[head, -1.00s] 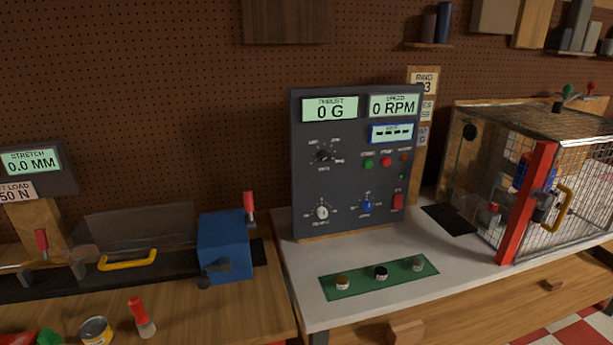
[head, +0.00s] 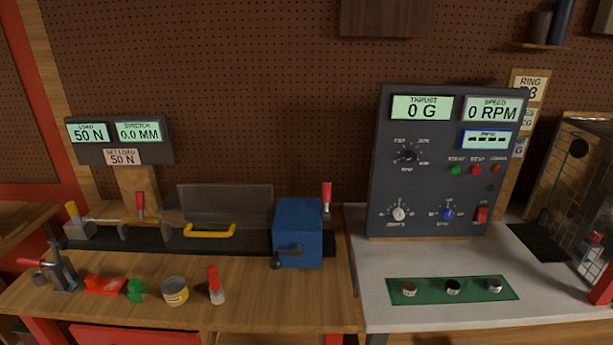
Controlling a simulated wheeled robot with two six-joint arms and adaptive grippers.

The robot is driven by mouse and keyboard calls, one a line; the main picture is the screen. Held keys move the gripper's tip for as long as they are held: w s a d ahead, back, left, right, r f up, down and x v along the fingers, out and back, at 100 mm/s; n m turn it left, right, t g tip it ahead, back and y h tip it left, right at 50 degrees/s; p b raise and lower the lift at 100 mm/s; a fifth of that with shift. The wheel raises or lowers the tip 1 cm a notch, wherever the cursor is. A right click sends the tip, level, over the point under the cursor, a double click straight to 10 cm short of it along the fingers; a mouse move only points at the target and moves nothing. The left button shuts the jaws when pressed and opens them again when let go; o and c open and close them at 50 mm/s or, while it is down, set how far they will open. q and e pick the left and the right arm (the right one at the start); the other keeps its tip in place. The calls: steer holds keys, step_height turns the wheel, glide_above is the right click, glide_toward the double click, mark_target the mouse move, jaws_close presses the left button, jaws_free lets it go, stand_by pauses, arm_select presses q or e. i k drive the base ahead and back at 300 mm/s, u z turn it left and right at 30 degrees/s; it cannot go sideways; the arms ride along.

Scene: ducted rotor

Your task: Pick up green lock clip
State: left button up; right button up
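The green lock clip (head: 136,290) appears to be the small green piece lying on the wooden bench top, toward its front left. It sits between a red piece (head: 103,285) on its left and a round yellow-labelled tin (head: 175,291) on its right. It is small in the head view, so its exact shape is hard to tell. Neither of my grippers shows in the head view.
A red-capped bottle or brush (head: 215,285) stands right of the tin. A red-handled clamp (head: 62,271) is at the bench's left end. Behind are a black test rig with a blue box (head: 298,232) and a crank. A grey console (head: 445,165) stands on the right bench.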

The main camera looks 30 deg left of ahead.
mark_target(135, 287)
steer(key=u, duration=2.1)
